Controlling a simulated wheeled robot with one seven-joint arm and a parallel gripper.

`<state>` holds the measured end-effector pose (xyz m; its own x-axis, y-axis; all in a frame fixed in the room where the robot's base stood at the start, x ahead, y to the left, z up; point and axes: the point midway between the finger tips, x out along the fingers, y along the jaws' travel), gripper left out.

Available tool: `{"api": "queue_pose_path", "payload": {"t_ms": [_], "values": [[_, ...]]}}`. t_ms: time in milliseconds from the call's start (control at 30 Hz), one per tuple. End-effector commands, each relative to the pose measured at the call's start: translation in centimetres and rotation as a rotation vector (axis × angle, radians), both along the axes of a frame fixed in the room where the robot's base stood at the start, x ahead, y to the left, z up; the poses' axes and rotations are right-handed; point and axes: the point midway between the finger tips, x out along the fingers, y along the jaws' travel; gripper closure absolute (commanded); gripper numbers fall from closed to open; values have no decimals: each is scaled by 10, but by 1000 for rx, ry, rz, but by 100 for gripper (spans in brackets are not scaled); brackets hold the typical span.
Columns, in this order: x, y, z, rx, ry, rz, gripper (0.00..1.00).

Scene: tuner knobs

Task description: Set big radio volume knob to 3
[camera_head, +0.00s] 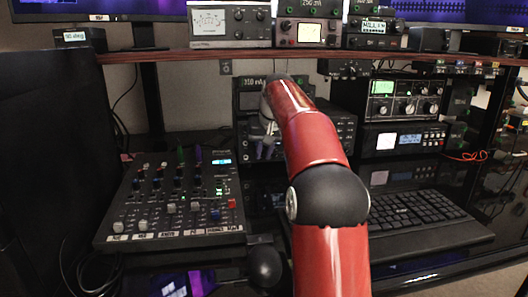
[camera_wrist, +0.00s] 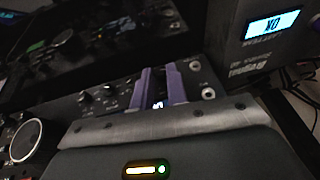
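My gripper (camera_wrist: 160,70) has two purple fingers with a visible gap between them. Nothing is visibly held in that gap. In the head view my gripper (camera_head: 265,150) is in front of a black radio unit (camera_head: 345,125) under the shelf, partly hidden by my red arm. A large round knob (camera_wrist: 25,140) with a pale rim is at the left edge. I cannot tell which knob is the volume knob or read its setting.
A mixer (camera_head: 170,205) with several knobs and sliders is left of my arm. A keyboard (camera_head: 415,212) lies to the right. Radios (camera_head: 405,100) are stacked behind it. The shelf edge (camera_head: 200,55) crosses above. A box with a lit display (camera_wrist: 271,24) is at upper right in the wrist view.

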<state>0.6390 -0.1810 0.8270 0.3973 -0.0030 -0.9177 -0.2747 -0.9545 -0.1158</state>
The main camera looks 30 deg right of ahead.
Motion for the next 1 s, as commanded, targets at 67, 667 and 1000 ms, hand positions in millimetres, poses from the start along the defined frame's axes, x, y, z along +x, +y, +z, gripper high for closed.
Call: {"api": "queue_pose_path", "payload": {"t_ms": [67,667,1000], "values": [[0,0,0,1,0,-1,100],[-3,-9,-2,370,-107,0,100],[-3,-9,-2,370,-108,0,76]]}}
